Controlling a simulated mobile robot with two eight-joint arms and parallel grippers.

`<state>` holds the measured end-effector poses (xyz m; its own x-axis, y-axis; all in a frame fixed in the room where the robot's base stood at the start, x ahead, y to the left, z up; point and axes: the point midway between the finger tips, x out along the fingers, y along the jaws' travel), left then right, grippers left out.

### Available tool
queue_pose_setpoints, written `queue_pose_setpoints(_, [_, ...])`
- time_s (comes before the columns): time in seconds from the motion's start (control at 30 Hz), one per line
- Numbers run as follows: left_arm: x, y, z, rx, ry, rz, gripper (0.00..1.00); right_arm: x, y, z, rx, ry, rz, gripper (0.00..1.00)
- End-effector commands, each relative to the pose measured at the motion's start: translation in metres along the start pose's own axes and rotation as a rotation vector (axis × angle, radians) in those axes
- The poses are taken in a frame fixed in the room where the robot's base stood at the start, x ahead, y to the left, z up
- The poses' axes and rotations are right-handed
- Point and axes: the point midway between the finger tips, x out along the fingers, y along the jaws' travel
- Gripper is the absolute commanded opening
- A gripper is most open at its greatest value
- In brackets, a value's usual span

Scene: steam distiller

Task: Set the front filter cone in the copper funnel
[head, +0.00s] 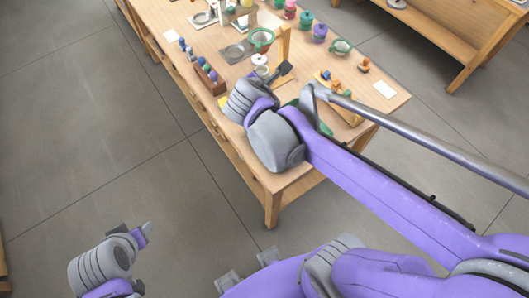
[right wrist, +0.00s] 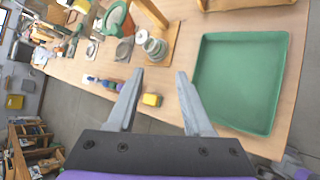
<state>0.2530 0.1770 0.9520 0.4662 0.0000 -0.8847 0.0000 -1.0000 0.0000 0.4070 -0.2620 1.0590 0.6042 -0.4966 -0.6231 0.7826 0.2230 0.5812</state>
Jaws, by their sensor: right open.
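My right gripper (right wrist: 157,76) is open and empty in the right wrist view, above the table. In the head view its dark end (head: 284,69) is over the table, partly hidden by my arm. A green, funnel-like ring (head: 262,38) is held on a wooden stand; it also shows in the right wrist view (right wrist: 116,17). My left gripper (head: 143,236) is low over the floor, clear of the table.
A wooden rack of small bottles (head: 210,78) stands near the table's left edge. Coloured jars (head: 305,20) stand at the back. The wooden post is an obstacle.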

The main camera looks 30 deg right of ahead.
Motion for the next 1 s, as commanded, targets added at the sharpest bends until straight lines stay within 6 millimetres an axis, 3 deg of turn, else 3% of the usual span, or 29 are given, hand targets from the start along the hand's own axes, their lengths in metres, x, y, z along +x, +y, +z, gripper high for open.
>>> queue_pose_setpoints(0.03, [0.000,0.000,0.000,0.000,0.000,0.000,0.50,-0.007,-0.029,-0.009,0.212,0.056,-0.048,0.51])
queue_pose_setpoints(0.2, [0.000,0.000,0.000,0.000,0.000,0.000,0.50,-0.034,-0.106,-0.052,0.958,0.208,-0.271,0.51])
queue_pose_setpoints(0.3, [0.000,0.000,0.000,0.000,0.000,0.000,0.50,-0.049,-0.136,-0.075,1.298,0.250,-0.409,0.51])
queue_pose_setpoints(0.4, [0.000,0.000,0.000,0.000,0.000,0.000,0.50,-0.060,-0.154,-0.092,1.530,0.267,-0.520,0.51])
queue_pose_setpoints(0.6, [0.000,0.000,0.000,0.000,0.000,0.000,0.50,-0.069,-0.165,-0.105,1.701,0.271,-0.611,0.51])
queue_pose_setpoints(1.0, [0.000,0.000,0.000,0.000,0.000,0.000,0.50,-0.069,-0.165,-0.105,1.700,0.272,-0.610,0.51])
